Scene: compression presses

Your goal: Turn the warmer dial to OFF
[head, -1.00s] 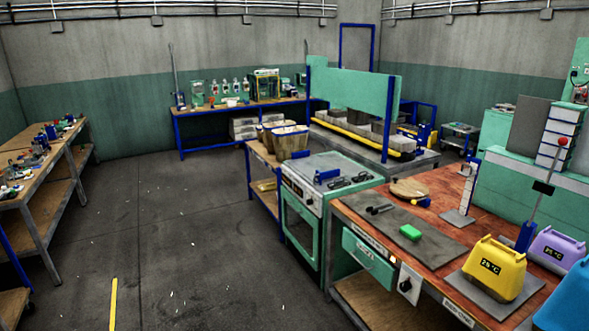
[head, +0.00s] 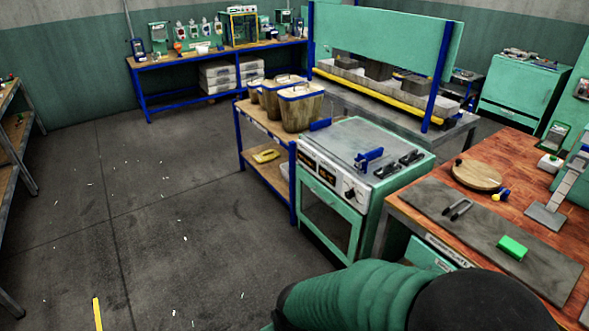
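A teal oven-like cabinet (head: 332,208) stands in the middle right. Its white front panel carries a dark dial (head: 350,193) at its right end and small displays to the left. The dial's setting and the panel's lettering are too small to read, and I cannot tell for sure whether this cabinet is the warmer. Neither of my grippers is in view. A green, ribbed arm link of mine with a black end covers the bottom right and hides the lower front of the wooden bench.
The wooden bench (head: 524,160) to the right holds a grey mat, a green block (head: 512,248) and a round board (head: 477,174). A blue-legged cart (head: 268,177) with bins (head: 300,109) stands left of the cabinet. The floor at left is open.

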